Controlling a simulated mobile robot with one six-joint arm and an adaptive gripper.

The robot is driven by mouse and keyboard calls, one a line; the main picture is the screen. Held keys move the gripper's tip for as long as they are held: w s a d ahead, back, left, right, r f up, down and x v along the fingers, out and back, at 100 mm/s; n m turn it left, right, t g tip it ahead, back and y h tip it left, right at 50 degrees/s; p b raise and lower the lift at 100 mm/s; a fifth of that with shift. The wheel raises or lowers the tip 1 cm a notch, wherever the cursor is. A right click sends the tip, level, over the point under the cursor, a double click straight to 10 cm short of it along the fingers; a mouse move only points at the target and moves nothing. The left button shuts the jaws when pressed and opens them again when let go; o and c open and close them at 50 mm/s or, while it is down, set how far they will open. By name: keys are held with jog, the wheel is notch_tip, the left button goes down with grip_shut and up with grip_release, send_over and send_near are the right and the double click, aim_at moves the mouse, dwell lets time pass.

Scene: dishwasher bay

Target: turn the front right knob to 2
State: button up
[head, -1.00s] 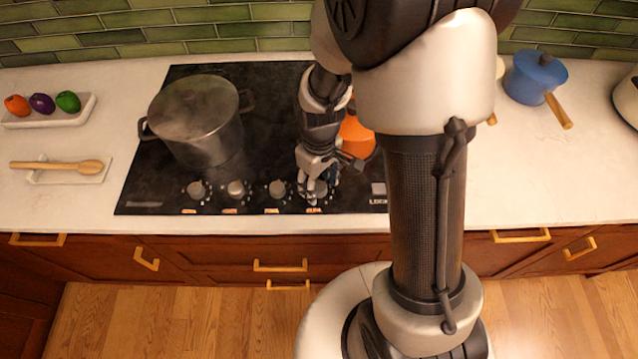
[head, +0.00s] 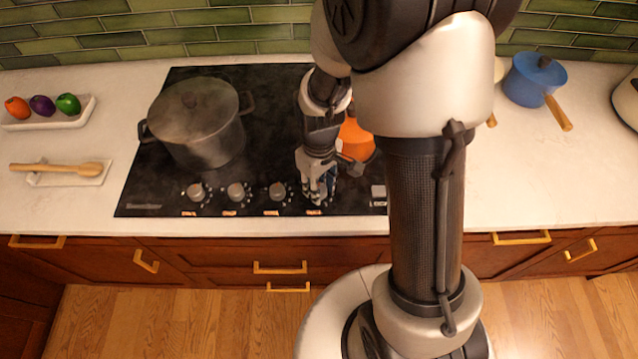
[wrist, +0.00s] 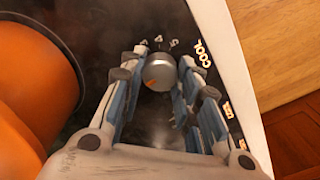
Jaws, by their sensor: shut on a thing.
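The front right knob (wrist: 158,72) is a round silver knob with an orange mark on its face, at the right end of the knob row on the black cooktop (head: 270,110). In the wrist view it sits between the fingertips of my gripper (wrist: 156,78), which is shut on it. The orange mark points toward the lower left of that view, and small numerals lie around the far side of the dial, too small to read surely. In the head view my gripper (head: 318,193) covers most of this knob.
An orange pot (head: 355,138) stands close behind my gripper and fills the left of the wrist view. A large grey pot (head: 200,130) stands on the cooktop's left. Other silver knobs (head: 278,191) are to the left. A blue pan (head: 534,80) is on the right counter.

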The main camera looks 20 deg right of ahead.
jog(key=shift+m, duration=0.3)
jog(key=m+p, duration=0.1)
jog(key=m, duration=0.4)
jog(key=shift+m, duration=0.3)
jog(key=m, duration=0.5)
jog(key=shift+m+p, duration=0.3)
jog(key=o, duration=1.1)
notch_tip(320, 180, up, 12)
dwell(0.3)
